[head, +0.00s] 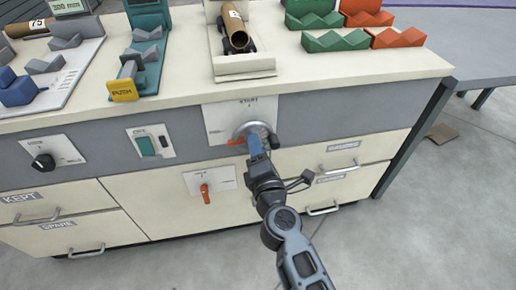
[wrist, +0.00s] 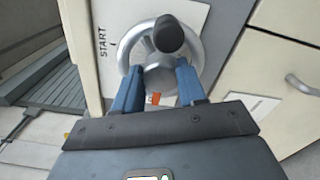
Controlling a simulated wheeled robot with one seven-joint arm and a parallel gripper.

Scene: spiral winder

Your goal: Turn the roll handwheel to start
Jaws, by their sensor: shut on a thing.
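The roll handwheel (head: 265,132) is a grey ring with a hub and a dark knob (head: 274,141), on a white plate (head: 227,110) marked START on the bench front. In the wrist view, the handwheel (wrist: 135,41) shows its round hub between my fingers and the dark knob (wrist: 168,34) just beyond. My gripper (head: 254,140) has blue fingers and reaches the wheel from the front. In the wrist view my gripper (wrist: 157,82) is shut on the hub, one finger on each side. An orange pointer (head: 236,141) shows at the wheel's left. My fingers hide part of the wheel.
An orange lever (head: 205,194) sits on a plate below left. A green switch (head: 146,145) and a black knob (head: 43,161) are farther left. Drawer handles (head: 340,168) stick out at right. Trays and cardboard tubes stand on the bench top. The floor at right is mostly clear.

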